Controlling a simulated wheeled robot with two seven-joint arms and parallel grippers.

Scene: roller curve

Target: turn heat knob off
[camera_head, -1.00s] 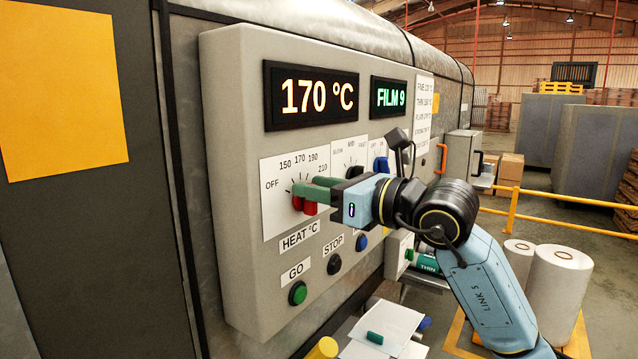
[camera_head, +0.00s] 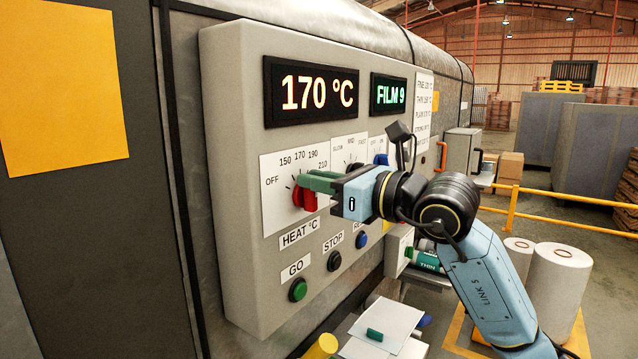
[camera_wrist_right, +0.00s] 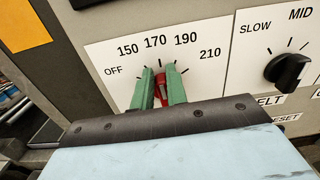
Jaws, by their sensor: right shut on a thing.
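The red heat knob (camera_head: 306,199) sits on the white dial plate (camera_head: 270,214) marked OFF, 150, 170, 190 and 210, above the HEAT °C label. My right gripper (camera_head: 308,186) has its green fingers at the knob. In the right wrist view the fingers (camera_wrist_right: 160,88) are on both sides of the red knob (camera_wrist_right: 162,84), shut on it, with the knob's upper end near the 170 mark. The fingers hide part of the knob. The display (camera_head: 316,94) reads 170 °C. My left gripper is not in view.
A black speed knob (camera_wrist_right: 288,70) is close to the right of the heat dial. A green GO button (camera_head: 298,290) and a black STOP button (camera_head: 334,261) are below. A blue knob (camera_head: 381,160) is farther right.

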